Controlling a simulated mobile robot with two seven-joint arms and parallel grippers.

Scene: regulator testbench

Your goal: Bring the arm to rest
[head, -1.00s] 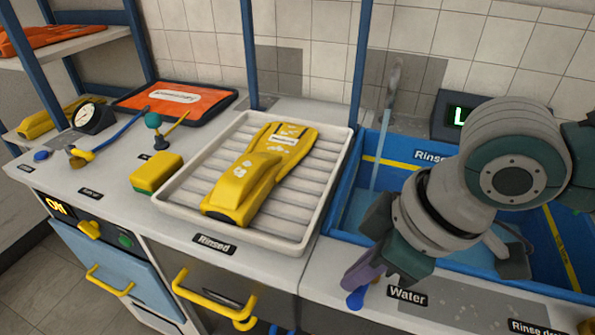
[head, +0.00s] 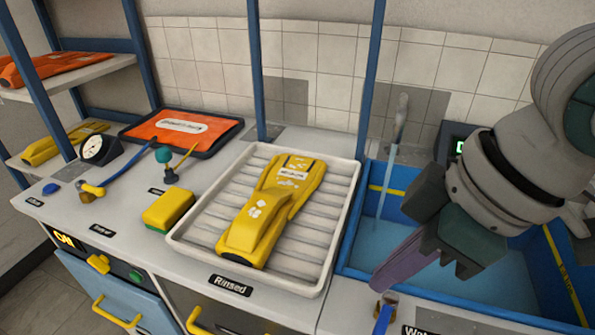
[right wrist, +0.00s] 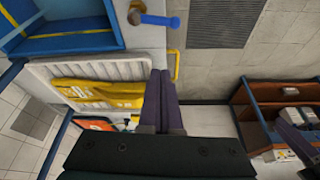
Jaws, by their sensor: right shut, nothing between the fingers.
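My right arm comes in from the right in the head view. Its gripper (head: 382,282) hangs over the front of the blue sink, with its purple fingers pointing down and left. In the right wrist view the two purple fingers (right wrist: 161,76) lie side by side, shut with nothing between them.
A white ribbed tray (head: 340,190) holds a yellow device (head: 262,215). A yellow-green sponge (head: 168,209) lies left of it. The blue sink (head: 575,285) holds water, and a blue-handled tap (head: 384,315) stands at its front. A gauge (head: 97,148) stands farther left.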

